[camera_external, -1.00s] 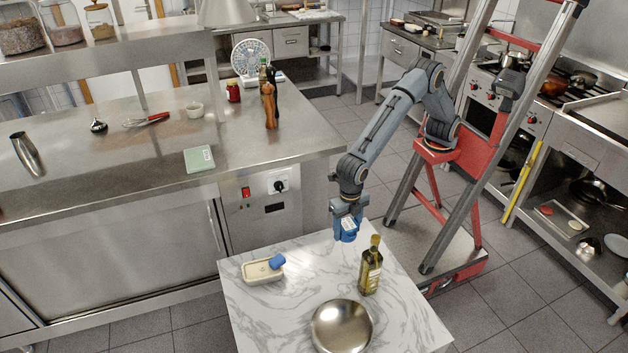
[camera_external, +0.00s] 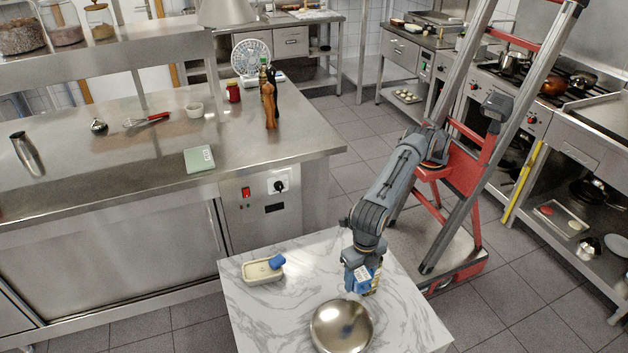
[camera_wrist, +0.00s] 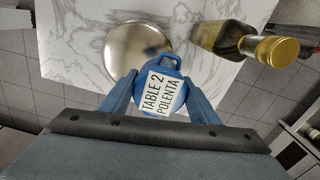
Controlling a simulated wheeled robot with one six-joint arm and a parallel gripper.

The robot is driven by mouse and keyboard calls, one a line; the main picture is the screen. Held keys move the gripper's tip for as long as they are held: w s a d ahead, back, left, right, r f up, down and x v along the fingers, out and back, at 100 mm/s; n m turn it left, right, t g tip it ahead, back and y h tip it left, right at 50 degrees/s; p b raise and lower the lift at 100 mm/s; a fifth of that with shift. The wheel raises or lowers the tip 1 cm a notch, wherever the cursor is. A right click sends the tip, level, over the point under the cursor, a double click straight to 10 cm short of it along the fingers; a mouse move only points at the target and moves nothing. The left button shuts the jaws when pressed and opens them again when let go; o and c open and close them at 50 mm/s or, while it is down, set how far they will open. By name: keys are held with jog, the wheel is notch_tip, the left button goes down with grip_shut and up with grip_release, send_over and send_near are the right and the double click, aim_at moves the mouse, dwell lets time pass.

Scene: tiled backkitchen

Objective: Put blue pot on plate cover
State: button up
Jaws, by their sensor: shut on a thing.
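The blue pot (camera_wrist: 163,92) is between the fingers of my gripper (camera_wrist: 158,88) in the wrist view. It has a small handle and a white label reading "TABLE 2 POLENTA". The plate cover looks like the round shiny metal piece (camera_external: 341,328) on the marble table; it also shows in the wrist view (camera_wrist: 125,50), partly behind the pot. In the outside view my gripper (camera_external: 360,284) holds the pot (camera_external: 363,273) above the table, behind and right of the metal piece. Contact between pot and metal piece cannot be made out.
A bottle with a gold cap (camera_wrist: 275,50) stands on the marble table (camera_external: 245,300), right of the pot in the wrist view; my arm mostly hides it outside. A cream dish (camera_external: 262,270) with a blue item on it sits at the table's back left. The left front is clear.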

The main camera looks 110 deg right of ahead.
aim_at(355, 311)
notch_tip(355, 311, down, 15)
jog(key=shift+d+r, duration=0.1)
jog(key=shift+r, duration=0.05)
dwell(0.5)
jog(key=shift+b, duration=0.3)
jog(key=o, duration=1.3)
jog(key=shift+f, duration=0.2)
jog(key=shift+r, duration=0.1)
notch_tip(355, 311, up, 12)
jog(key=shift+r+p, duration=0.1)
jog(key=shift+p, duration=0.3)
